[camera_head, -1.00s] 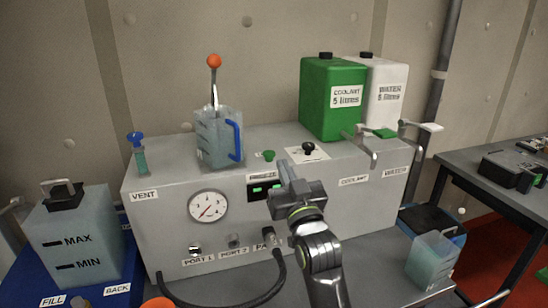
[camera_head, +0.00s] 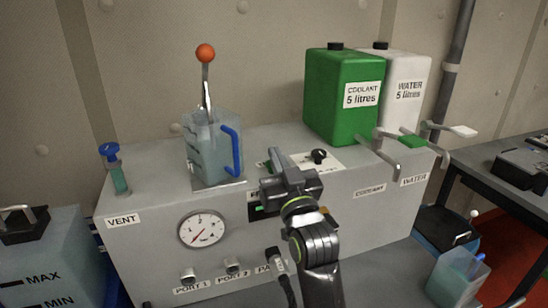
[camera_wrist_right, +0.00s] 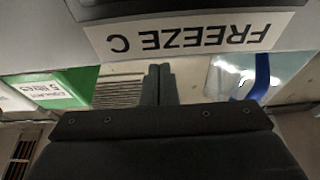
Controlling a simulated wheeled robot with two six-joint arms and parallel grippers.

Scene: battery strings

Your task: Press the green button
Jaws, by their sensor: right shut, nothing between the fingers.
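The green button (camera_head: 262,164) is on the top of the grey machine (camera_head: 345,205), near its front edge. Only a small part of it shows in the head view, just left of my fingers. My right gripper (camera_head: 275,155) is shut and empty, with its fingertips close beside the button. I cannot tell whether they touch it. In the right wrist view, the shut fingers (camera_wrist_right: 157,85) point past the upside-down FREEZE C label (camera_wrist_right: 190,33), and the button does not show. My left gripper is not in view.
A tank with a blue handle (camera_head: 229,150) and an orange-knobbed lever (camera_head: 205,53) stands left of the button. A black knob (camera_head: 319,155) is to the right. Green (camera_head: 330,95) and white (camera_head: 402,115) jugs stand behind. A gauge (camera_head: 203,229) is on the front.

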